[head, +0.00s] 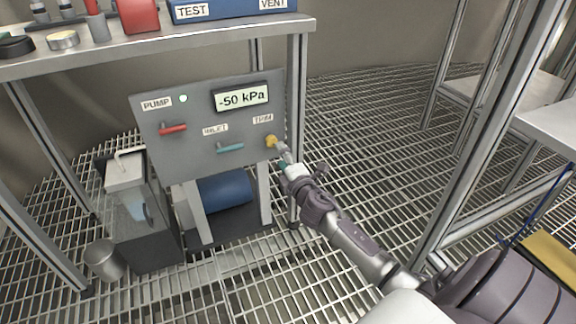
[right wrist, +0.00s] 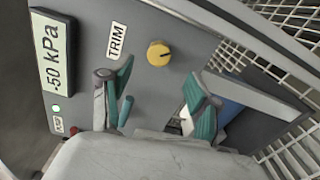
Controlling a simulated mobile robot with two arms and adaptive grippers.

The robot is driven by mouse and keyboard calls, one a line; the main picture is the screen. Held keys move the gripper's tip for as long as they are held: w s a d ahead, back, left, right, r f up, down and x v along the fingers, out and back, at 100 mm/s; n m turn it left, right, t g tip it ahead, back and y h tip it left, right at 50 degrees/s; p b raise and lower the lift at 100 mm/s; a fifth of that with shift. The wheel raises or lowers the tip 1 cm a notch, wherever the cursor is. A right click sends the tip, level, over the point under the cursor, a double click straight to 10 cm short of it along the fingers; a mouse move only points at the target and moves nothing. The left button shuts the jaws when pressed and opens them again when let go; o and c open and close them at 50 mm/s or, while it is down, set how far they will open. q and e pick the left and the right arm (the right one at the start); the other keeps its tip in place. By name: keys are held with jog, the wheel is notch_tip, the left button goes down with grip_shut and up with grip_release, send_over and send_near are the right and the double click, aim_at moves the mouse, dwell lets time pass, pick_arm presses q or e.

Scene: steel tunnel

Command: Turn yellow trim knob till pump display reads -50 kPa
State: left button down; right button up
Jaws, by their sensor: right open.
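The yellow trim knob (head: 271,141) sits at the right of the grey pump panel (head: 190,135), under the TRIM label. It also shows in the right wrist view (right wrist: 158,54), uncovered, with a dark pointer mark. The pump display (head: 241,97) reads -50 kPa; the right wrist view shows the same reading (right wrist: 50,58). My right gripper (head: 283,153) is close to the knob in the head view. In the right wrist view its teal-padded fingers (right wrist: 158,100) are apart, with nothing between them, and the knob lies beyond their tips. My left gripper is not in view.
A red handle (head: 173,129) and a teal inlet handle (head: 230,148) are on the panel. A shelf (head: 160,48) with a blue TEST/VENT box (head: 228,10) stands above. A blue cylinder (head: 222,193) is below. Open grating floor (head: 360,130) lies right of the panel.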

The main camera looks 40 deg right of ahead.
jog(key=shift+v, duration=2.15)
